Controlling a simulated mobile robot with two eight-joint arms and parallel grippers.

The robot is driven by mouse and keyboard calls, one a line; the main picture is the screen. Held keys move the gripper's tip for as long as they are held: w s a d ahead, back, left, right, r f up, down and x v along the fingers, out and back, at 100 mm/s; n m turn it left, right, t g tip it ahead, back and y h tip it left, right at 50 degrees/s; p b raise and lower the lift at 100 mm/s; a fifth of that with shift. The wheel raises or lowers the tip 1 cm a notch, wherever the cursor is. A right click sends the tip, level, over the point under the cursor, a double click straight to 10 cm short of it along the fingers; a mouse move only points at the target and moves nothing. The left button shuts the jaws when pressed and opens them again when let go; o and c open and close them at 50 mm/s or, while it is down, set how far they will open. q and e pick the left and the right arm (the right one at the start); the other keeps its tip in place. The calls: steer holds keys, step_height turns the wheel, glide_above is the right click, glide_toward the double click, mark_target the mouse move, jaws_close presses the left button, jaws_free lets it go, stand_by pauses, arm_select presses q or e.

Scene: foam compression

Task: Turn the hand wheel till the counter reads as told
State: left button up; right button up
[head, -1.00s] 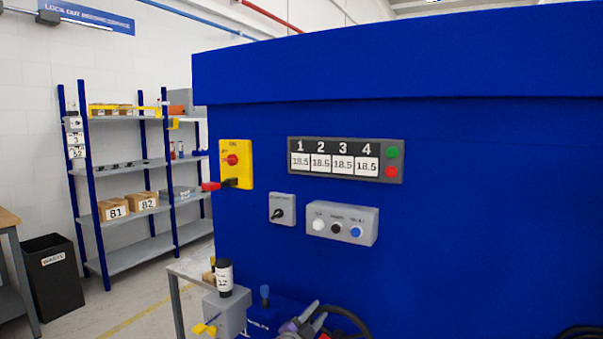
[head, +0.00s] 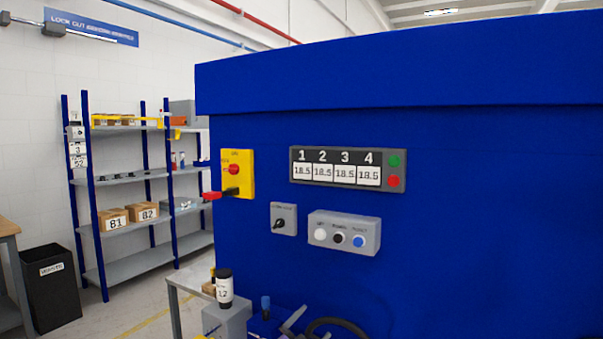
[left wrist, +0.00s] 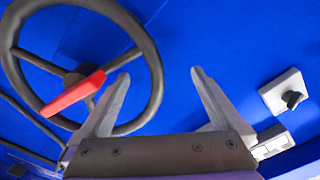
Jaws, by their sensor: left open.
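The hand wheel (left wrist: 152,62) is dark, with spokes and a red piece (left wrist: 73,93) across its lower part, and fills the left of the left wrist view. In the head view only the top of its rim (head: 338,321) shows at the bottom edge. My left gripper (left wrist: 158,78) is open and empty. Its left finger overlaps the wheel's lower right rim in the picture; I cannot tell whether they touch. Its right finger is clear of the wheel. A display panel (head: 347,154) numbered 1 to 4 reads 18.5 in each window. My right gripper is not seen.
The big blue machine (head: 480,220) fills the right. A yellow switch box (head: 238,185) with a red lever and a grey button box (head: 345,233) are on its face. A grey knob plate (left wrist: 284,92) is right of my fingers. Shelves (head: 125,178) and a bin (head: 50,290) stand left.

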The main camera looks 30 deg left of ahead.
arm_select(q)
steer(key=shift+d, duration=0.1)
stand_by(0.3)
steer(key=s, duration=0.6)
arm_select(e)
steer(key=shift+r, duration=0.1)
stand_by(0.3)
